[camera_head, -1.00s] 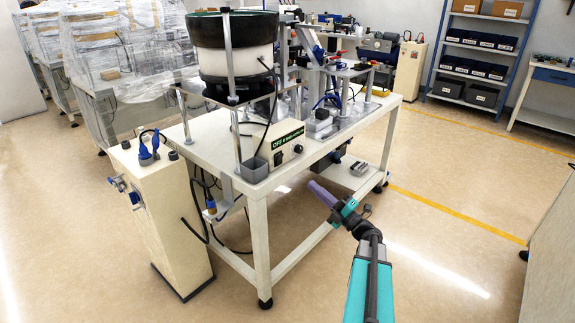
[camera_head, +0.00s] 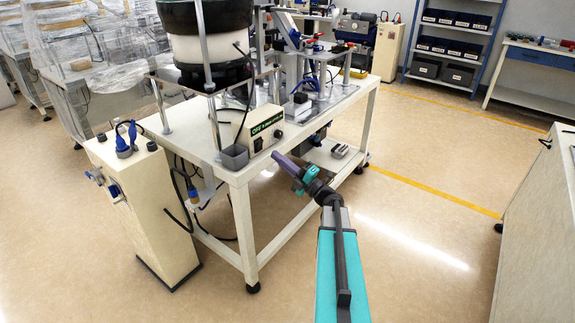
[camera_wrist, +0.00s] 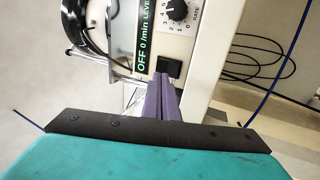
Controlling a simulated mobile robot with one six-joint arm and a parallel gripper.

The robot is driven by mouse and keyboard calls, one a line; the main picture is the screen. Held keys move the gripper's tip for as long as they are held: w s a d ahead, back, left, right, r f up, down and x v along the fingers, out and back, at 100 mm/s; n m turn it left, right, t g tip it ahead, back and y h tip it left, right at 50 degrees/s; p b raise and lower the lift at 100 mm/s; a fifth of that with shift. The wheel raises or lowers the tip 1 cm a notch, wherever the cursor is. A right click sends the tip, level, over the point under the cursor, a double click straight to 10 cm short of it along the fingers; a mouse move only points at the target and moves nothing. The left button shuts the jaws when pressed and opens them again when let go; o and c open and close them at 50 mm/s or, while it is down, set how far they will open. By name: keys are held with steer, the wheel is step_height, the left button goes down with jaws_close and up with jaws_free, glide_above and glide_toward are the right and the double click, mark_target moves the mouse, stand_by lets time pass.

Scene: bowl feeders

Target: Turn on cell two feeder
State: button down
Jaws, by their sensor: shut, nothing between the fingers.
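The feeder's control box (camera_head: 262,128) is a cream box on the front edge of a white table. Its green display (camera_wrist: 145,45) reads OFF and 0 /min in the wrist view. A black rocker switch (camera_head: 258,144) is beside a dark knob (camera_head: 278,133); the wrist view also shows the switch (camera_wrist: 169,67) and numbered knob (camera_wrist: 177,10). The bowl feeder (camera_head: 207,48) stands above the box. My gripper (camera_head: 277,158) is shut and empty, with purple fingers pointing at the box. In the wrist view its fingertips (camera_wrist: 161,82) appear just below the switch; contact cannot be told.
A cream cabinet (camera_head: 135,210) with blue connectors stands at the left. Cables hang under the table. The floor right of the table is clear.

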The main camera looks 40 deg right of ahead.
mark_target(260, 143)
steer(key=x, duration=0.5)
steer(key=shift+w+a+r+p, duration=0.1)
steer(key=shift+w+r+p, duration=0.05)
steer(key=shift+w+p, duration=0.2)
steer(key=shift+w+a+r, duration=0.1)
steer(key=shift+w+a, duration=0.05)
steer(key=shift+a, duration=0.15)
steer(key=shift+d, duration=0.25)
steer(key=b+v, duration=0.1)
steer(key=v, duration=1.3)
steer(key=shift+b, duration=0.3)
